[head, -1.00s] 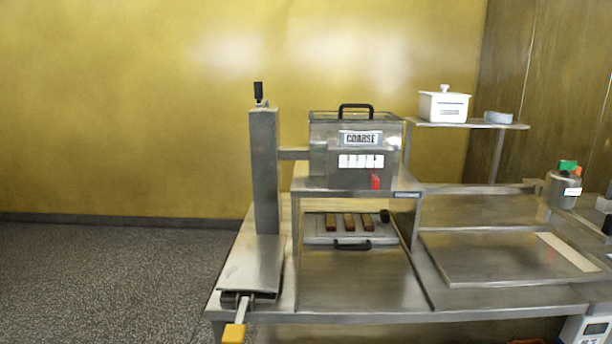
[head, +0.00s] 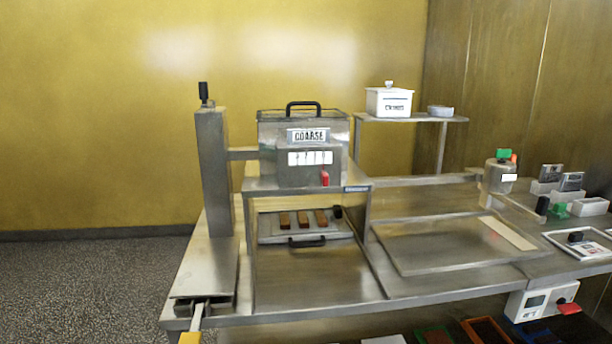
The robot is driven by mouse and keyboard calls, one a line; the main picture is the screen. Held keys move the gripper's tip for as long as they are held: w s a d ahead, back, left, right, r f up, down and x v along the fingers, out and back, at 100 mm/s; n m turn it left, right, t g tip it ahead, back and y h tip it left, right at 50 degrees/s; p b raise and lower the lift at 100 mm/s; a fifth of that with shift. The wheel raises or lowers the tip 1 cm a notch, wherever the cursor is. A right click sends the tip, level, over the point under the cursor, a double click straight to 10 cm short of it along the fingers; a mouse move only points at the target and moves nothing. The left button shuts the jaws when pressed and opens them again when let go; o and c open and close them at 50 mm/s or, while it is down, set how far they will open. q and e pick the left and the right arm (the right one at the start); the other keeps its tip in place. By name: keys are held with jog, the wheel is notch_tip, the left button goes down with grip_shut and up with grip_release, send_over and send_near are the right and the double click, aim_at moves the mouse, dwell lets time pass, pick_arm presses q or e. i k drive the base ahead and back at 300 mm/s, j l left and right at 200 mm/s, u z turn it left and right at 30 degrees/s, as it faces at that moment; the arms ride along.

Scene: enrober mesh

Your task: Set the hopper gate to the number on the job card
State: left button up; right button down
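The hopper (head: 303,140) is a steel box with a black top handle and a label reading COARSE, standing on a raised steel shelf. Below the label is a white number scale (head: 310,157); its digits are too small to read. A red gate lever (head: 325,178) sits under the right end of the scale. Neither of my grippers is in view.
Several brown bars lie on a tray (head: 345,228) under the hopper. A steel post with a black crank (head: 204,95) stands left. A white lidded box (head: 389,101) sits on the back shelf. A flat tray (head: 410,262) lies right, and a grey canister (head: 497,176) stands beyond it.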

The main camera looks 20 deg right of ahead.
aim_at(324, 174)
jog(key=z, duration=0.85)
jog(key=l+z, duration=0.15)
jog(key=z, duration=0.2)
jog(key=i+l+z, duration=0.15)
jog(key=z, duration=0.2)
jog(key=i+l+z, duration=0.1)
jog(key=z, duration=0.25)
jog(key=i+l, duration=0.6)
